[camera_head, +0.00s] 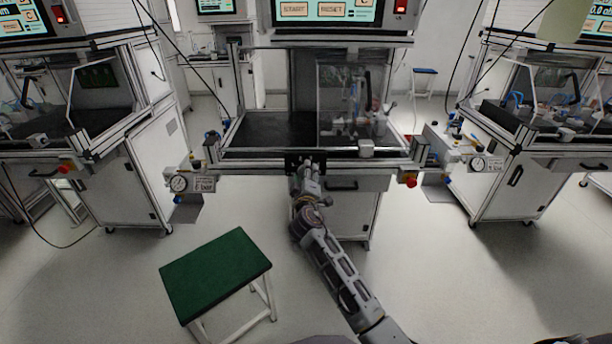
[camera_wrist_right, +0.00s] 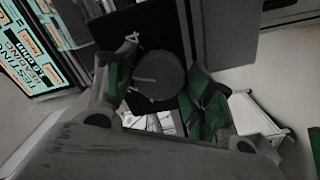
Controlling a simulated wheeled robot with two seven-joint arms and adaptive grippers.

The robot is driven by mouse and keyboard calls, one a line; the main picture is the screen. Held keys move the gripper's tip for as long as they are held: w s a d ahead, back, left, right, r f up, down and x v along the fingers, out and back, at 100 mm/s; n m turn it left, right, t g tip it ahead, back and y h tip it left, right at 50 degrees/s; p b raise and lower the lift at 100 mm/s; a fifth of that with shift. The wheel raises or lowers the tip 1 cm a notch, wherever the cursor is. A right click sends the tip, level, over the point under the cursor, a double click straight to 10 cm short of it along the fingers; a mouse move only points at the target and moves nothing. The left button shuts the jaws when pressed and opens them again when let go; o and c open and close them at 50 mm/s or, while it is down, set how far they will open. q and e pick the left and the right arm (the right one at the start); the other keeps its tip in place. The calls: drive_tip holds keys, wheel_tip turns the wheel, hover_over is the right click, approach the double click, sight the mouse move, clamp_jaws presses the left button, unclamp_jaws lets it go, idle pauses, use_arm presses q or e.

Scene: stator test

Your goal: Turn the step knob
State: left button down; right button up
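The step knob (camera_wrist_right: 158,76) is a round dark grey disc with a light pointer line on its left side and a pale mark beside it. It sits on a black plate, which in the head view is at the front edge of the middle station (camera_head: 292,163). My right gripper (camera_wrist_right: 164,72) has its green-padded fingers spread on either side of the knob. The fingers look apart from it, though contact on the right side is hard to judge. In the head view my right gripper (camera_head: 307,168) is at the plate and hides most of it. My left gripper is not in view.
The middle station's bench (camera_head: 270,130) carries a clear guard (camera_head: 343,95). A gauge (camera_head: 179,183) and a red button (camera_head: 411,182) flank its front. A green-topped stool (camera_head: 215,268) stands at the lower left. Similar stations stand left and right, with open floor between.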

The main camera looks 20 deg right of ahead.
drive_tip(key=shift+o, duration=1.3)
drive_tip(key=shift+s, duration=0.15)
drive_tip(key=v, duration=0.7)
drive_tip(key=shift+s+a, duration=0.1)
drive_tip(key=shift+s, duration=0.05)
